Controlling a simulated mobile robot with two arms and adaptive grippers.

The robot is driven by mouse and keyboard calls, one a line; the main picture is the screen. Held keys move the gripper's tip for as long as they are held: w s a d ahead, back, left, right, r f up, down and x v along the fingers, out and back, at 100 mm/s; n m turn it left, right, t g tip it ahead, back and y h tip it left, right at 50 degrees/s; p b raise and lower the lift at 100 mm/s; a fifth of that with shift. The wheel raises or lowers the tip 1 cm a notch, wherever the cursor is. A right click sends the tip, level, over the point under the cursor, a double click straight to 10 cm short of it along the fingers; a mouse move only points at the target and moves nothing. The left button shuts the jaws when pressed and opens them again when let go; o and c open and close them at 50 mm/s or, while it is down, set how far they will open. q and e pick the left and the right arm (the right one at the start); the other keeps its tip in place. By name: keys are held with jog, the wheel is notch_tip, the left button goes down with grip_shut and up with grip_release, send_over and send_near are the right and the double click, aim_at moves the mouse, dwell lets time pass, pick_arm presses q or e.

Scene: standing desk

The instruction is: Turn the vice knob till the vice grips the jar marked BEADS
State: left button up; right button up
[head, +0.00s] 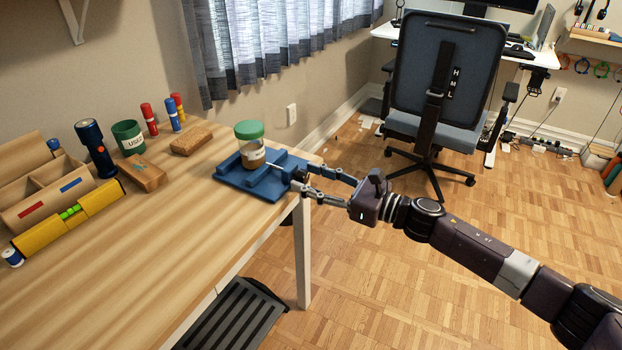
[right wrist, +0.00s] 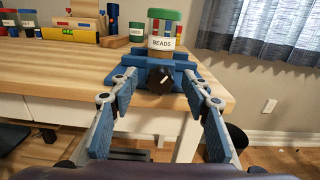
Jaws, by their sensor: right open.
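The jar marked BEADS (head: 250,147) has a green lid and stands upright in the blue vice (head: 251,183) at the desk's right end. In the right wrist view the label on the jar (right wrist: 163,30) faces me. I cannot tell whether the jaws touch the jar. The dark vice knob (right wrist: 160,79) with a white mark faces my right gripper. My right gripper (head: 309,184) is open, its fingers on either side of the knob; in the right wrist view the gripper (right wrist: 161,98) shows a gap around the knob. My left gripper is not in view.
The wooden desk (head: 130,255) is clear in front of the vice. A brown block (head: 192,141), a green cup (head: 129,137) and a yellow level (head: 68,222) stand left of the vice. An office chair (head: 445,80) is beyond the desk's end, with open floor between.

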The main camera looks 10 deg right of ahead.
jog(key=shift+c, duration=0.2)
jog(key=c, duration=1.1)
jog(key=shift+m, duration=0.3)
jog(key=m+p, duration=0.2)
jog(key=m, duration=0.2)
jog(key=shift+m, duration=0.3)
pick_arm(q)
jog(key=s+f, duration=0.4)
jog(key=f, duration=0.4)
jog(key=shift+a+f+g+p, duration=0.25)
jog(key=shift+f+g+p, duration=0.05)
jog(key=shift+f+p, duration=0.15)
pick_arm(e)
jog(key=shift+d+m, duration=0.1)
jog(key=shift+m, duration=0.9)
jog(key=shift+w, duration=0.1)
jog(key=o, duration=1.1)
jog(key=shift+o, duration=0.2)
